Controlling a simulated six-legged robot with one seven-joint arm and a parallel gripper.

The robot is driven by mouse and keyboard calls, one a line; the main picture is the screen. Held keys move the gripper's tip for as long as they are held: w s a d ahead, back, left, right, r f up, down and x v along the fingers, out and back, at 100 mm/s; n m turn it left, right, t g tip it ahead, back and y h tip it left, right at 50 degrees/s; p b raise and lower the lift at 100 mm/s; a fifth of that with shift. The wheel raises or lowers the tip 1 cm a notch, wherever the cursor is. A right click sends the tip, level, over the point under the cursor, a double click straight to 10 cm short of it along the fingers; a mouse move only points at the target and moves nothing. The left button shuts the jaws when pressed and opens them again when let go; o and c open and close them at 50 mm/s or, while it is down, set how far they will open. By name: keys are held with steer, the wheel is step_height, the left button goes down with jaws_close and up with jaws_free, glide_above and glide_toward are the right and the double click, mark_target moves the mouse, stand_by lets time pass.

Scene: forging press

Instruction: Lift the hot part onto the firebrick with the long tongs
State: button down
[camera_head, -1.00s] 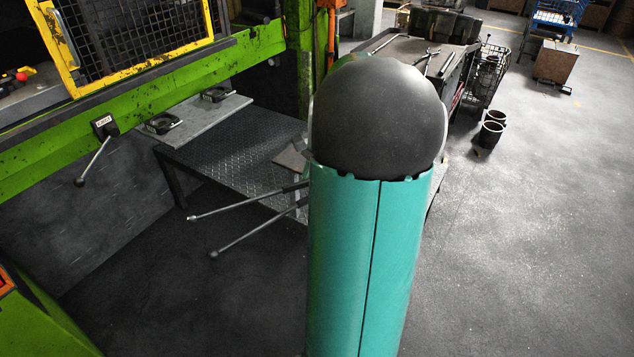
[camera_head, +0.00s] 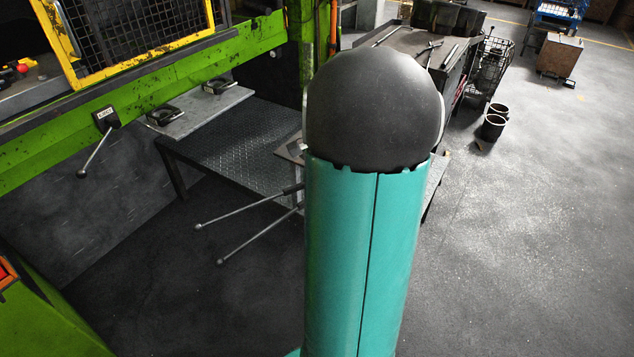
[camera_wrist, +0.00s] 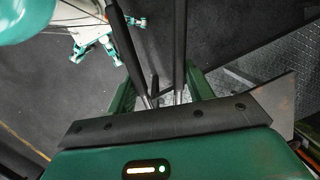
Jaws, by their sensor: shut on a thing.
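The long tongs (camera_head: 252,208) show in the head view as two dark rods with round knob ends, spread apart and sticking out to the left from behind my arm. In the wrist view the two tongs rods (camera_wrist: 180,45) run between the green fingers of my gripper (camera_wrist: 158,88), which is shut on them. My arm hides the gripper and the far end of the tongs in the head view. I cannot make out the hot part or the firebrick in either view.
A dark tread-plate table (camera_head: 225,150) stands beside the green press frame (camera_head: 150,95). A grey shelf (camera_head: 205,112) holds two dark clamp-like pieces. A lever (camera_head: 97,150) hangs at left. A tool bench (camera_head: 410,40) and dark cans (camera_head: 493,127) stand behind. Floor at right is open.

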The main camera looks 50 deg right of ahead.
steer(key=shift+w+a+f+h, duration=0.15)
steer(key=shift+f+h, duration=0.35)
steer(key=shift+f, duration=0.55)
steer(key=shift+a+f+g, duration=0.1)
steer(key=shift+f+g, duration=0.2)
steer(key=shift+a+f+h, duration=0.1)
steer(key=shift+f+h, duration=0.4)
steer(key=shift+f, duration=0.35)
steer(key=shift+s+d, duration=0.35)
steer(key=shift+s, duration=0.2)
steer(key=shift+s+d, duration=0.3)
steer(key=shift+s, duration=0.25)
stand_by(1.4)
steer(key=c, duration=1)
jaws_free()
steer(key=shift+r, duration=0.15)
steer(key=shift+r, duration=2.1)
